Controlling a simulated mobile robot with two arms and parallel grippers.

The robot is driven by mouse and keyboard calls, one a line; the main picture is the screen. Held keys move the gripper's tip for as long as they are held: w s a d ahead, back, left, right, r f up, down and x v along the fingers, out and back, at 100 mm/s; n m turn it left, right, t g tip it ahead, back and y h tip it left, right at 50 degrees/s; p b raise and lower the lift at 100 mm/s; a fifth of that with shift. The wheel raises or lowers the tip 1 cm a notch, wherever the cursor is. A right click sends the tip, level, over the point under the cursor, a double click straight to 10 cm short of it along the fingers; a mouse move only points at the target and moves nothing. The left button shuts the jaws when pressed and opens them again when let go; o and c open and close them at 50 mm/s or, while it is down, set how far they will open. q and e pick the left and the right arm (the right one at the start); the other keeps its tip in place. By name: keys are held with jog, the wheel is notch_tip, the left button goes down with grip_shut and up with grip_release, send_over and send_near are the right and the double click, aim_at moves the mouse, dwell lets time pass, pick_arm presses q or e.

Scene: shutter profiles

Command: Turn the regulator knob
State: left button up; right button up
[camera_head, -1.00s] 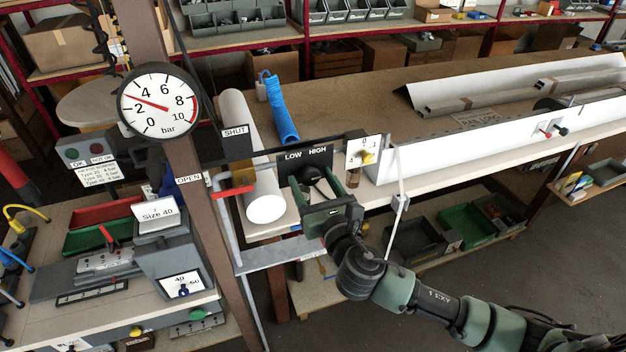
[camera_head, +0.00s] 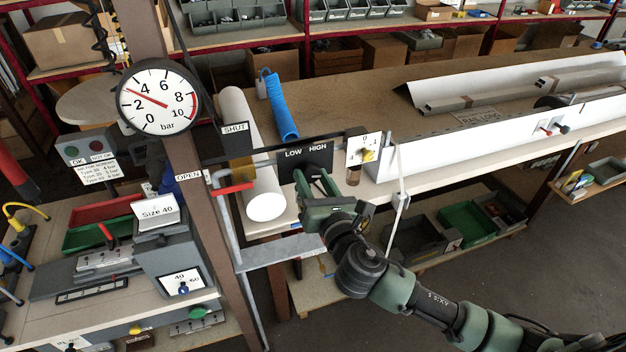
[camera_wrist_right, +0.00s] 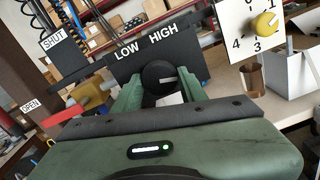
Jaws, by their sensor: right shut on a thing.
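The regulator knob (camera_wrist_right: 158,78) is round and black with a pale pointer mark, on a dark plate (camera_head: 306,158) marked LOW and HIGH. In the right wrist view the mark points right, toward the HIGH side. My right gripper (camera_wrist_right: 157,92) is shut on the knob, one green finger on each side. In the head view the gripper (camera_head: 317,184) comes from the lower right and largely hides the knob. The round pressure gauge (camera_head: 159,97) on the post has a red needle between 2 and 4 bar. My left gripper is not in view.
A red-handled lever (camera_head: 233,188) is left of the knob, between SHUT (camera_head: 235,129) and OPEN (camera_head: 188,177) signs. A numbered white plate with a yellow knob (camera_head: 367,155) is close on the right. A white tube (camera_head: 265,205) lies on the bench beside the plate.

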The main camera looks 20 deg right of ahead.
jog(key=m+b, duration=0.1)
jog(key=m, duration=1)
jog(key=shift+a, duration=0.1)
jog(key=shift+m, duration=1.9)
jog(key=o, duration=1.3)
jog(key=shift+o, duration=0.2)
jog(key=shift+s+b, duration=0.15)
jog(key=shift+b, duration=0.15)
